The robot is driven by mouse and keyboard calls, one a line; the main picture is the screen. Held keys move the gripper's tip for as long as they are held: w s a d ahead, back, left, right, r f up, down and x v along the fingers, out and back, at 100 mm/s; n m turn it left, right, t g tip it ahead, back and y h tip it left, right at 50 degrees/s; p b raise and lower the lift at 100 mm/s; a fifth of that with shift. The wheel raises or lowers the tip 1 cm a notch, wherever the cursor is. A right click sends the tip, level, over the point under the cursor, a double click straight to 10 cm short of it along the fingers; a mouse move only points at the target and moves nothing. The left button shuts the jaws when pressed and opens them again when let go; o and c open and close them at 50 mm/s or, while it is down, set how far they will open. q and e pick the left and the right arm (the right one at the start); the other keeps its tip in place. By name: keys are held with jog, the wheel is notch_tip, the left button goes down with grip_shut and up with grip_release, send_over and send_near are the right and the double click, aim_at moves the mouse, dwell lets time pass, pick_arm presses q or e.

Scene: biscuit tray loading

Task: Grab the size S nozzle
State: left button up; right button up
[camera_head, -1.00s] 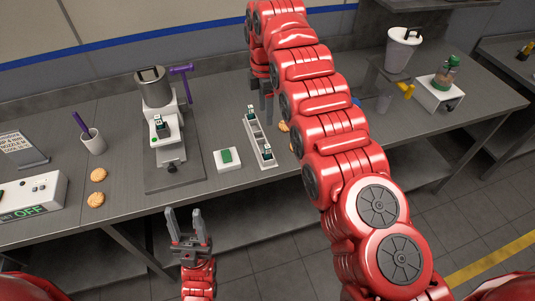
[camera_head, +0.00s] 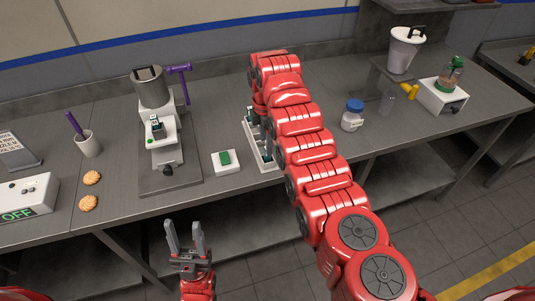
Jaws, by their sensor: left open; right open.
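A narrow pale rack (camera_head: 258,149) stands on the bench, with small dark green and white pieces at its far end (camera_head: 251,116). My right arm covers much of it. I cannot read any size mark, so I cannot tell which piece is the size S nozzle. A similar small piece (camera_head: 157,124) sits on the grey and white machine (camera_head: 164,143). My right arm reaches over the rack from the right; its gripper's fingers are hidden behind the arm. My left gripper (camera_head: 186,240) is open and empty, in front of the bench edge and away from the rack.
A white block with a green top (camera_head: 226,160) lies left of the rack. A blue-lidded jar (camera_head: 352,116) stands right of my arm.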

jog(key=f+p, duration=0.2)
jog(key=f, duration=0.1)
jog(key=shift+d+f, duration=0.15)
jog(key=shift+d, duration=0.05)
jog(key=shift+w+f, duration=0.1)
jog(key=shift+f, duration=0.55)
grip_shut()
